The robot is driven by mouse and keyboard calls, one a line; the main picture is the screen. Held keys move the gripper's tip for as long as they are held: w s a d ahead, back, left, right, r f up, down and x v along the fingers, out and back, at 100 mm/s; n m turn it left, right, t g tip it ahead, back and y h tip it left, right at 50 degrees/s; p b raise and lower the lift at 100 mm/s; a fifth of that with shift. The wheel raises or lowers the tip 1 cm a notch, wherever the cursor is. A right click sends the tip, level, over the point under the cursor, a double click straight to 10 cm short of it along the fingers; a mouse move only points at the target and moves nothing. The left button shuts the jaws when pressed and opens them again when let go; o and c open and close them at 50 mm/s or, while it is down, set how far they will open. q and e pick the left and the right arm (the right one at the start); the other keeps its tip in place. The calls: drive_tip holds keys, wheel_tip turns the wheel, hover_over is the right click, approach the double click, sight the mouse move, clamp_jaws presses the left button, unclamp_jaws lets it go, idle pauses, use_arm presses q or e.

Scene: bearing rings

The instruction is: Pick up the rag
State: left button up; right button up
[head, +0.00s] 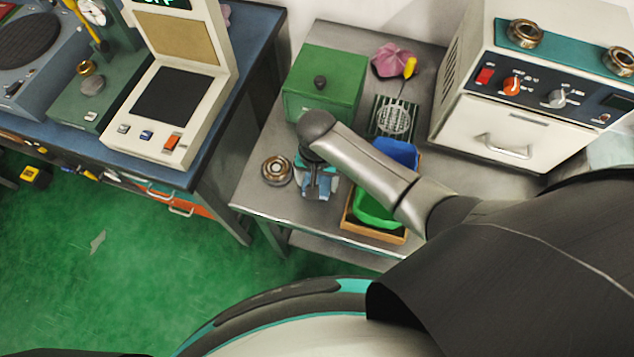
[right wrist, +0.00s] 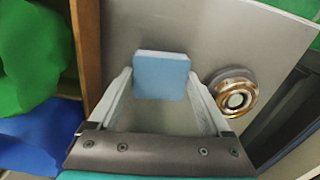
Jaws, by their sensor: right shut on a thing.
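My right gripper (head: 316,190) reaches down over the front left of the grey metal table. In the right wrist view, the gripper (right wrist: 160,82) is shut on a light blue square pad (right wrist: 162,76), which looks like the folded rag. One finger touches each side of it. The pad is low over the table top; I cannot tell if it still touches. In the head view the wrist and fingers hide most of it. My left gripper is not in view.
A bearing ring (head: 277,170) stands left of my right gripper and shows in the wrist view (right wrist: 232,92). A wooden tray (head: 352,222) with green and blue cloth-like things is to the right. A green box (head: 338,75), pink cloth (head: 394,59) and white oven (head: 512,133) stand behind.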

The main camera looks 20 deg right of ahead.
drive_tip(key=c, duration=0.6)
wheel_tip(320, 180, up, 20)
drive_tip(key=p, duration=0.5)
